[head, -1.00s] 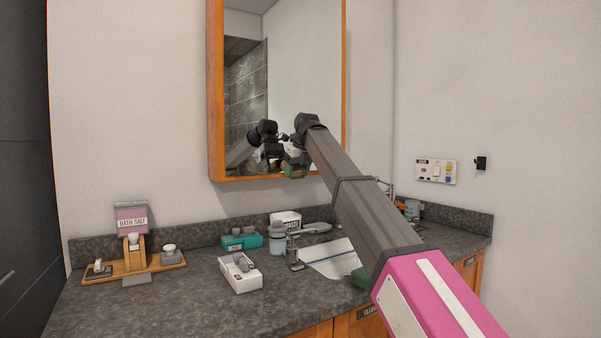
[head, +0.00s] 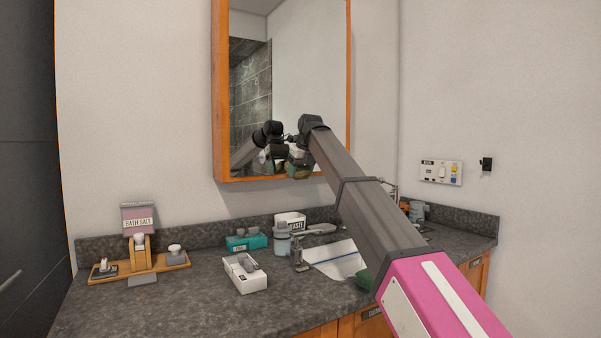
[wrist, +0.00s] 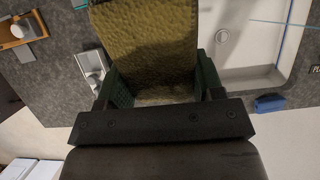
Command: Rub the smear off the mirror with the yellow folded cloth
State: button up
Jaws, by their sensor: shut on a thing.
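The mirror (head: 310,65) hangs on the back wall in an orange wooden frame. I cannot make out a smear on the part of the glass that shows. My gripper (head: 300,168) is at the mirror's lower edge in the head view, with its reflection to the left. In the wrist view my gripper (wrist: 160,88) is shut on the yellow folded cloth (wrist: 145,35), which sticks out beyond the green fingers. The cloth is hard to make out in the head view, and whether it touches the glass cannot be told.
Below is a dark stone counter (head: 200,305) with a sink (head: 332,259). A wooden tray (head: 168,262), a bath salt packet (head: 138,218), a white box (head: 246,274), a teal box (head: 247,242) and a cup (head: 282,240) stand left of the sink. A socket panel (head: 440,172) is on the right wall.

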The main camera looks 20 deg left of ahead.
aim_at(307, 170)
jog(key=shift+w+a, duration=0.1)
jog(key=shift+a, duration=0.05)
jog(key=shift+w, duration=0.1)
jog(key=shift+w+d, duration=0.95)
jog(key=shift+w+d, duration=0.1)
jog(key=shift+w, duration=0.05)
jog(key=shift+w+d, duration=0.85)
jog(key=shift+w, duration=0.25)
jog(key=shift+w+d, duration=0.8)
jog(key=shift+w, duration=0.25)
jog(key=shift+w, duration=0.1)
jog(key=shift+w+d, duration=0.85)
jog(key=shift+w, duration=0.15)
